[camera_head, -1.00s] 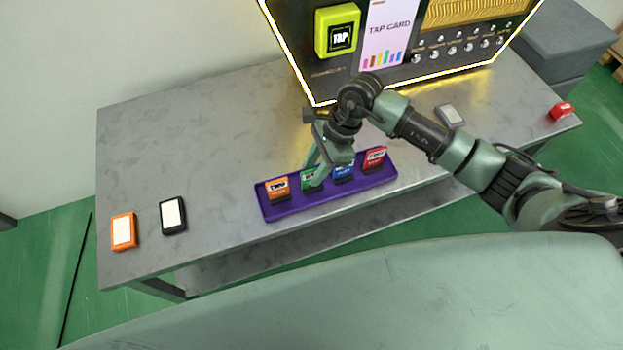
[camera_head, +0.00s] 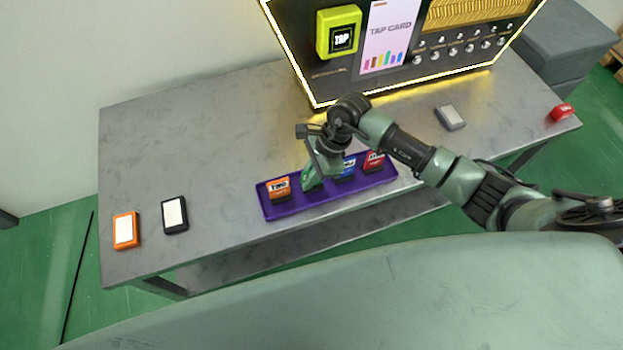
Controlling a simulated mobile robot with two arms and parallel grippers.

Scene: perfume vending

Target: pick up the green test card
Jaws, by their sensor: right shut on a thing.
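The green test card (camera_head: 308,181) is in the purple tray (camera_head: 290,208), between the orange card (camera_head: 279,188) on its left and the blue card (camera_head: 347,168) on its right. My right gripper (camera_head: 312,178) is shut on the green card, and its fingers hide much of it. I cannot tell whether the card is clear of the tray. A red card (camera_head: 374,161) stands at the tray's right end. My left gripper is not in view.
The grey table (camera_head: 220,130) has free room left of the tray. An orange-framed item (camera_head: 126,231) and a black-framed item (camera_head: 174,215) lie at the left. A dark vending machine (camera_head: 400,60) with a yellow-green TAP reader (camera_head: 339,32) stands behind. A grey item (camera_head: 450,117) and a red item (camera_head: 562,112) lie at the right.

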